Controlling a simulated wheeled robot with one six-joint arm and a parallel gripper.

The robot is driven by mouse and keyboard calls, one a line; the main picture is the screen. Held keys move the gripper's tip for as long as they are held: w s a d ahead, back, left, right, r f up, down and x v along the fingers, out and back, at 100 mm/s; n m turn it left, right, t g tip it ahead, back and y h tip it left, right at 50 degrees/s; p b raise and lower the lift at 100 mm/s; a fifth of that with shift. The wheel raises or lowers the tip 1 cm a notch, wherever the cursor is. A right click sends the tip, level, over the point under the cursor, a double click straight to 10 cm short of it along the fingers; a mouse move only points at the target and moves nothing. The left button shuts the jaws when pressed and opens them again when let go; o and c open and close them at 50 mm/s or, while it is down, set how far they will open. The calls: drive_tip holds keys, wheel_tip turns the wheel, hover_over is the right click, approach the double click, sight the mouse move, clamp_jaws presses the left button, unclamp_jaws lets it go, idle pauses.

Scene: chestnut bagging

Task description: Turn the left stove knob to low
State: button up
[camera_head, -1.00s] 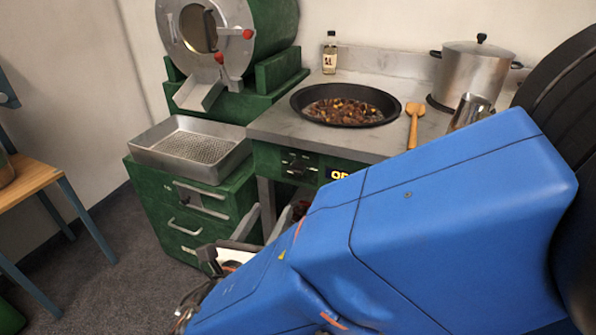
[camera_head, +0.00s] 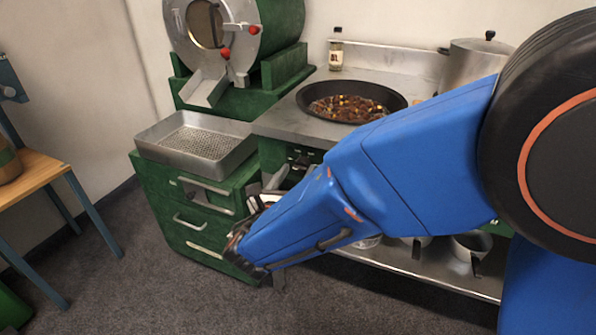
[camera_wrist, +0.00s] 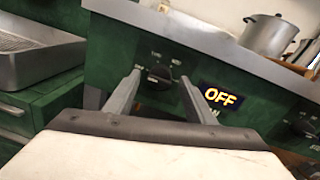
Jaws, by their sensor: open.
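The left stove knob (camera_wrist: 160,76) is a dark round knob on the green front panel (camera_wrist: 108,58) in the wrist view. Small white marks surround it; their wording is too small to read for certain. My gripper (camera_wrist: 160,82) is open, one finger on each side of the knob in the picture. I cannot tell whether the fingers touch it. A lit display (camera_wrist: 221,97) to the right of the knob reads OFF. In the head view my gripper (camera_head: 272,187) is partly hidden by my arm, in front of the stove's panel (camera_head: 272,155).
A second knob (camera_wrist: 302,124) sits right of the display. A pan of chestnuts (camera_head: 350,102) and a steel pot (camera_head: 470,68) stand on the counter (camera_head: 285,122). A perforated tray (camera_head: 196,144) sits on the green drawer cabinet (camera_head: 165,198) to the left. Floor is clear in front.

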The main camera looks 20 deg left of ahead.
drive_tip(key=shift+w, duration=0.65)
drive_tip(key=shift+c, duration=0.6)
drive_tip(key=c, duration=0.9)
drive_tip(key=shift+m, duration=0.4)
drive_tip(key=m, duration=0.5)
drive_tip(key=shift+d+f+m, duration=0.1)
drive_tip(key=shift+d+m, duration=0.05)
drive_tip(key=shift+m, duration=0.15)
drive_tip(key=m, duration=0.2)
drive_tip(key=m+h, duration=0.1)
drive_tip(key=m, duration=0.2)
drive_tip(key=shift+f+m+t, duration=0.15)
drive_tip(key=shift+m+t, duration=0.15)
drive_tip(key=shift+d, duration=0.1)
